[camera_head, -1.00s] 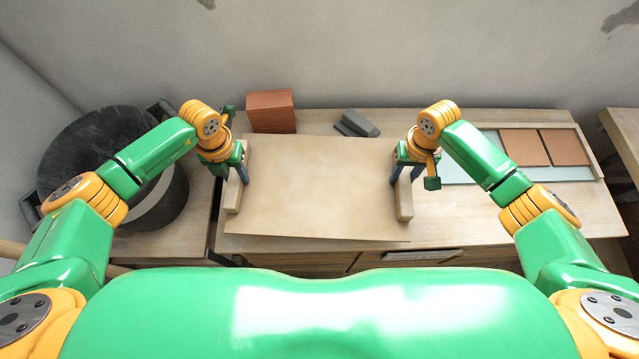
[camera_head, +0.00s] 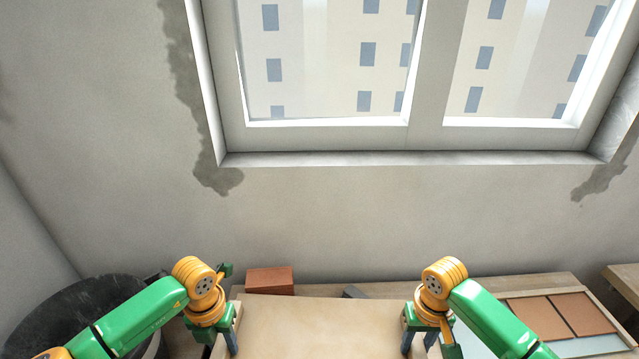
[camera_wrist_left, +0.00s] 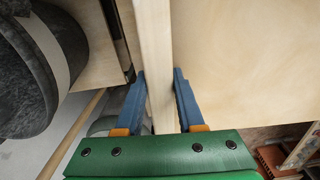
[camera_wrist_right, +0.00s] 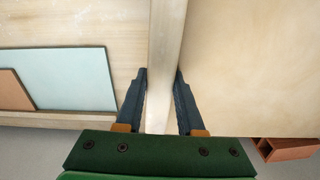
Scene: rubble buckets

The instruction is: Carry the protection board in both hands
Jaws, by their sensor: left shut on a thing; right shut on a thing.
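The protection board (camera_head: 320,325) is a pale wooden sheet between my two arms at the bottom of the head view, its near part cut off by the frame. My left gripper (camera_head: 224,343) is shut on the light wooden bar along the board's left side; in the left wrist view the bar (camera_wrist_left: 158,80) stands between the blue fingers (camera_wrist_left: 160,88). My right gripper (camera_head: 419,343) is shut on the bar at the right side; the right wrist view shows this bar (camera_wrist_right: 163,70) between the dark fingers (camera_wrist_right: 161,88).
A dark round bucket (camera_head: 70,315) stands left of the board. A red-brown brick (camera_head: 270,281) lies beyond it, beside a grey piece (camera_head: 353,291). Brown tiles (camera_head: 580,313) on a pale blue sheet (camera_wrist_right: 75,78) lie right. A window (camera_head: 400,80) is in the wall behind.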

